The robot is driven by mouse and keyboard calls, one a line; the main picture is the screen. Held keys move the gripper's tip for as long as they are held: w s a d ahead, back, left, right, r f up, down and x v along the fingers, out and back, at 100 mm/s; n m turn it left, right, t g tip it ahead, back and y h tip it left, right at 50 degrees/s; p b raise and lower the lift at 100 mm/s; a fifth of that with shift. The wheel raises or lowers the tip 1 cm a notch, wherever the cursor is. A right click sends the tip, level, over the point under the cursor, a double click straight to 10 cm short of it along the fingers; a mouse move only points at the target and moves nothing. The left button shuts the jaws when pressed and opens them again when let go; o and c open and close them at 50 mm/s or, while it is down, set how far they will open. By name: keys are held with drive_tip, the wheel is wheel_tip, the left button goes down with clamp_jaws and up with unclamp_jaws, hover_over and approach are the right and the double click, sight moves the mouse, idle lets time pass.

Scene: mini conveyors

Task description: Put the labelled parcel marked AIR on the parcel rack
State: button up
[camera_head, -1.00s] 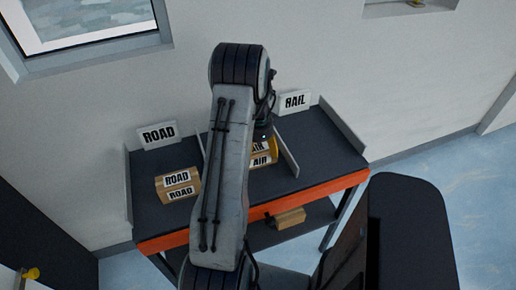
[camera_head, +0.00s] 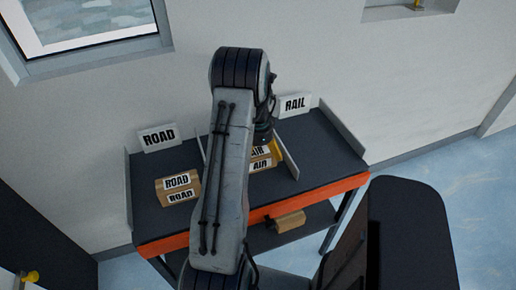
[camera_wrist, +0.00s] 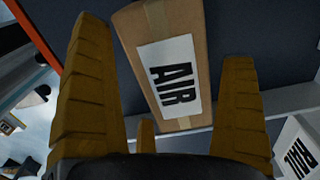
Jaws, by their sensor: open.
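The brown parcel marked AIR (camera_head: 261,166) lies on the dark top of the orange-edged rack (camera_head: 265,213), in the middle bay between two dividers. My arm hides part of it in the head view. In the wrist view the parcel (camera_wrist: 187,22) shows its white AIR label facing me. It lies just beyond and between my yellow fingers. My gripper (camera_wrist: 164,45) is open, with a finger to each side and a gap to the parcel visible. In the head view a bit of yellow finger (camera_head: 278,148) shows beside the parcel.
A ROAD parcel (camera_head: 177,188) lies in the left bay before a ROAD sign (camera_head: 158,138). A RAIL sign (camera_head: 295,104) stands behind the right bay, which looks empty. A brown block (camera_head: 289,221) lies on the lower shelf. A thin divider (camera_head: 288,157) stands close right of my gripper.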

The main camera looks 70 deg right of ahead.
wheel_tip(320, 180, up, 12)
drive_tip(key=b, duration=0.4)
drive_tip(key=w+a+r+n+h, duration=0.1)
drive_tip(key=w+a+r+n, duration=0.4)
drive_tip(key=w+a+n, duration=0.5)
drive_tip(key=w+a+r+n+t, duration=0.1)
drive_tip(key=w+a+n, duration=0.1)
drive_tip(key=w+a, duration=0.35)
drive_tip(key=w+a+r+n, duration=0.1)
drive_tip(key=w+a+n, duration=0.15)
drive_tip(key=a, duration=0.55)
drive_tip(key=s+a+f+n+t, duration=0.1)
drive_tip(key=s+a+n, duration=0.2)
drive_tip(key=a+n, duration=0.4)
drive_tip(key=s+a+f+n+t, duration=0.1)
drive_tip(key=a+n, duration=0.6)
drive_tip(key=a, duration=0.7)
drive_tip(key=shift+s+t+y, duration=0.3)
drive_tip(key=shift+s+y, duration=0.1)
drive_tip(key=shift+s, duration=0.5)
drive_tip(key=shift+d, duration=0.1)
